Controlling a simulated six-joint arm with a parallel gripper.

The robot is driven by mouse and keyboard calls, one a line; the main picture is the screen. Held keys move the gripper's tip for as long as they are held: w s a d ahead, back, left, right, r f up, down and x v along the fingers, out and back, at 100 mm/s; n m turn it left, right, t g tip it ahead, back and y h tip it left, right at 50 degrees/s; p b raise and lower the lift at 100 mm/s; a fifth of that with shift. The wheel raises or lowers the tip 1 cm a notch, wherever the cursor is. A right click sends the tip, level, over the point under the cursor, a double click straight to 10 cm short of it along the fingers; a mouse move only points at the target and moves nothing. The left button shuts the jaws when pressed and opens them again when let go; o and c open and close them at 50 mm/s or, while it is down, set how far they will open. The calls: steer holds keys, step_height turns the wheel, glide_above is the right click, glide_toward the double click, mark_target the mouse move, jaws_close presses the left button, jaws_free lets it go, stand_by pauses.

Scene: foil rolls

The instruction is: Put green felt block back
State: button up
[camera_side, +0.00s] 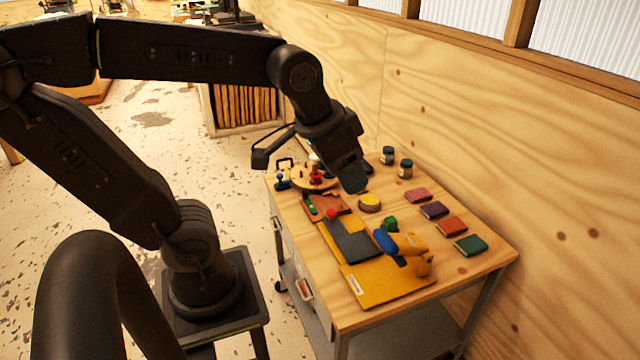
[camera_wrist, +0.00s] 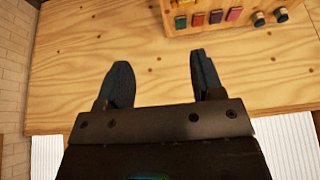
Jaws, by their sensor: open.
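A small green block (camera_side: 390,224) stands on the table by the upper edge of the yellow board, close to a blue-ended yellow tool. A flat dark green square (camera_side: 470,244) lies at the right end of a row of coloured squares; it also shows in the wrist view (camera_wrist: 181,22). I cannot tell which of the two is felt. My gripper (camera_side: 354,184) hangs above the table's far part, left of both green things. In the wrist view my gripper (camera_wrist: 160,62) has its fingers spread, with nothing between them.
The yellow board (camera_side: 387,290) and dark pad (camera_side: 349,240) cover the table's near part. A blue-ended yellow tool (camera_side: 405,243) stands there. Red (camera_side: 452,227), purple (camera_side: 433,210) and pink (camera_side: 418,195) squares complete the row. Two jars (camera_side: 405,169) stand near the plywood wall (camera_side: 480,140).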

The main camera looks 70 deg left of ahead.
steer(key=shift+t, duration=0.3)
steer(key=s, duration=0.1)
steer(key=s+f, duration=0.1)
steer(key=s, duration=0.1)
steer(key=s+d, duration=0.1)
steer(key=shift+s+d+f, duration=0.1)
steer(key=shift+s+f, duration=0.1)
steer(key=shift+f, duration=0.05)
